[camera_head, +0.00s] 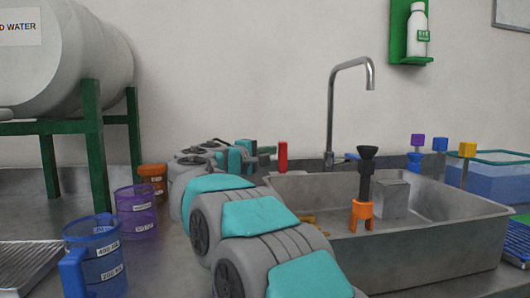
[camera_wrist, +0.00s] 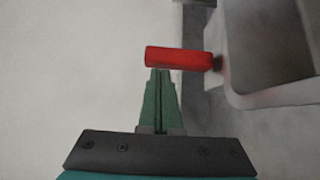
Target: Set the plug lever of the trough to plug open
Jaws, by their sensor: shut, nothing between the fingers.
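The trough (camera_head: 420,255) is a grey metal basin at the right of the head view. Its rim also shows in the wrist view (camera_wrist: 272,98). The red plug lever (camera_head: 282,157) stands upright at the trough's back left corner. In the wrist view the red lever (camera_wrist: 178,58) lies across the picture, its right end by the trough. My gripper (camera_wrist: 160,72) is shut and empty, its green fingertips at the lever's near edge; I cannot tell whether they touch. In the head view my gripper (camera_head: 264,149) is just left of the lever, partly hidden by my arm.
A curved faucet (camera_head: 332,110) rises behind the trough. A black and orange object (camera_head: 364,190) and a grey block (camera_head: 394,198) are in the trough. Blue (camera_head: 98,262) and purple (camera_head: 136,212) beakers and an orange cup (camera_head: 153,177) stand left of my arm. A blue tub (camera_head: 490,182) is at right.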

